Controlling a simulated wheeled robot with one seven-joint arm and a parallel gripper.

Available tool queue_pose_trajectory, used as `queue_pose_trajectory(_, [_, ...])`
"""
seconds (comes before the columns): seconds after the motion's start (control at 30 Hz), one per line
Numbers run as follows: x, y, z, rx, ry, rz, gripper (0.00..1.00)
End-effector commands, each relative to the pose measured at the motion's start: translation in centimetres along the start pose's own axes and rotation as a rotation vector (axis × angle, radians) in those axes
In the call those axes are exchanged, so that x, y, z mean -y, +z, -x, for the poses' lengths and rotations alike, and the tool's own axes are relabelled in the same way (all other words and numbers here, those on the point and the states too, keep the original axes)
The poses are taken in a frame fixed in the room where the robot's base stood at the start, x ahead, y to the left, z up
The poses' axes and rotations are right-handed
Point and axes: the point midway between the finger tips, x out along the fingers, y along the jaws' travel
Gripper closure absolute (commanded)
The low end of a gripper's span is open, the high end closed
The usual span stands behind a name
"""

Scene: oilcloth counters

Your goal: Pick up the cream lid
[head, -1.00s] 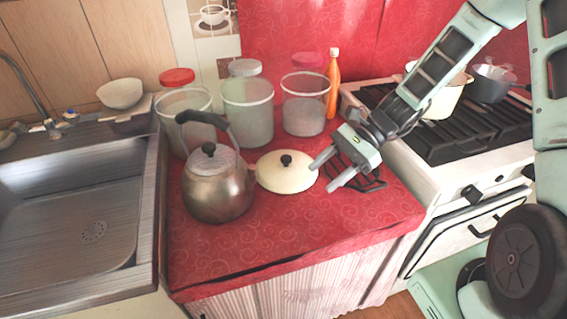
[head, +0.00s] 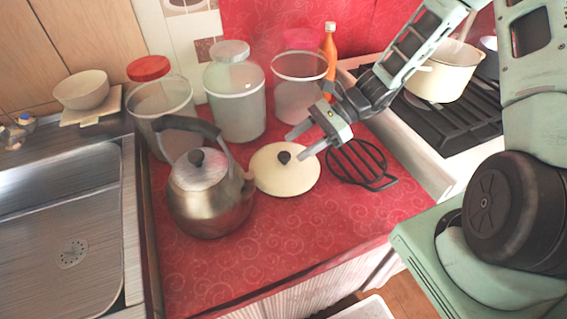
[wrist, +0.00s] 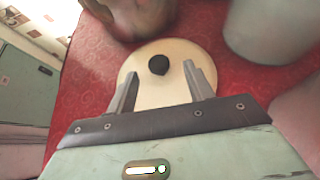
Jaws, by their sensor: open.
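The cream lid (head: 287,179), round with a dark knob (head: 284,157), lies on the red oilcloth counter (head: 300,237) just right of the kettle. My gripper (head: 294,145) is open and empty, with its fingertips over the lid's back part near the knob. In the wrist view the lid (wrist: 160,97) lies beyond and between the two open fingers (wrist: 159,80), with the knob ahead of the fingertips. I cannot tell how high the fingers are above the lid.
A metal kettle (head: 208,199) stands close at the lid's left. Large jars (head: 237,105) stand behind. A black trivet (head: 358,165) lies at the right, before the stove (head: 447,130). The counter's front is clear. A sink (head: 80,215) is at the left.

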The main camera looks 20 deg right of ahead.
Motion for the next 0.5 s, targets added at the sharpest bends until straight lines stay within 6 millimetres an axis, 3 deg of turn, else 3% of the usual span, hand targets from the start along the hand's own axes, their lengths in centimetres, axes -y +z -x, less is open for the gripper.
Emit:
queue_pose_trajectory(0.2, [-0.3,0.1,-3.1,0.001,0.003,-0.001,0.48])
queue_pose_trajectory(0.5, [-0.2,0.0,-3.6,0.000,0.001,0.000,0.48])
